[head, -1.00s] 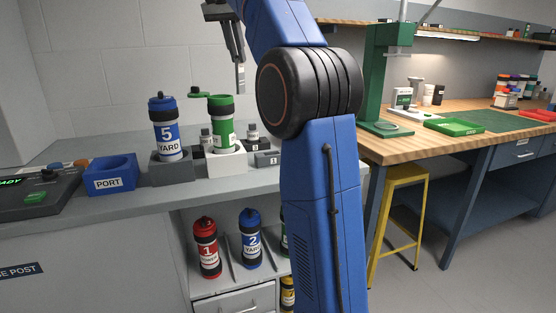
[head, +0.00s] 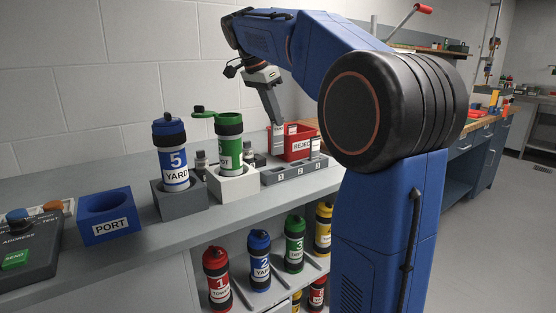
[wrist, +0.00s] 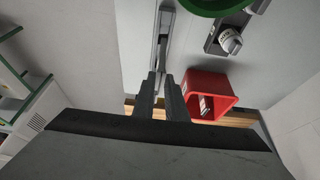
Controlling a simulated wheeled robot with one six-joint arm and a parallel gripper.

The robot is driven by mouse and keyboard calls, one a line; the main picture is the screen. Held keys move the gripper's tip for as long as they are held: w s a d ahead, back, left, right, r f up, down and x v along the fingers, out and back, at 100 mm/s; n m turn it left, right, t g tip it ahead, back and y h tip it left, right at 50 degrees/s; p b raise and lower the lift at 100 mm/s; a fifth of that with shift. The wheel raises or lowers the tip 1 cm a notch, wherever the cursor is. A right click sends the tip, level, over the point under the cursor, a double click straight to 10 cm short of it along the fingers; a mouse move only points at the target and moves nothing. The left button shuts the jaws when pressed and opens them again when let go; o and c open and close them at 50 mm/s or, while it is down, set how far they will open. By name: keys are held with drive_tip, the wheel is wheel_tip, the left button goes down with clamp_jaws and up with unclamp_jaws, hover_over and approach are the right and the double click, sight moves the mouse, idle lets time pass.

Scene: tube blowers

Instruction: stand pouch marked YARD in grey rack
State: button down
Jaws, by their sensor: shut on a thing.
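My gripper (head: 278,138) points down just above the grey rack (head: 268,178), which carries numbered slots, in the head view. In the wrist view its fingers (wrist: 161,88) are close together, shut on a slim thing I take to be the pouch. The pouch is mostly hidden by the fingers, and no YARD marking on it can be read. The rack shows beyond the fingertips in the wrist view (wrist: 166,22). I cannot tell whether the pouch touches the rack. A green carrier (head: 229,150) with its lid swung open stands in a white block left of the rack.
A red REJECT bin (head: 300,145) stands close behind the rack, with a small white-labelled item in it (wrist: 206,106). A blue carrier marked 5 YARD (head: 174,160) stands in a grey block. A blue PORT holder (head: 107,222) is farther left. Several carriers stand on the shelf below.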

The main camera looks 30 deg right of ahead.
sight(272, 134)
drive_tip(key=shift+f, duration=4.15)
drive_tip(key=c, duration=1.8)
unclamp_jaws()
drive_tip(key=v, duration=1.2)
drive_tip(key=shift+r, duration=0.25)
drive_tip(key=s+a+f+n+t+y, duration=0.1)
drive_tip(key=s+a+f+n, duration=0.2)
drive_tip(key=s+f+n, duration=0.3)
drive_tip(key=s+a+f+n+t+y, duration=0.2)
drive_tip(key=s+a+f+n, duration=0.2)
drive_tip(key=s+f, duration=1)
drive_tip(key=s+a+f+n+t+y, duration=0.1)
drive_tip(key=s+a+f+n, duration=0.3)
drive_tip(key=s+f+n, duration=0.3)
wheel_tip(272, 134, down, 7)
drive_tip(key=s, duration=0.3)
drive_tip(key=shift+n+t+y, duration=0.3)
drive_tip(key=shift+r, duration=0.15)
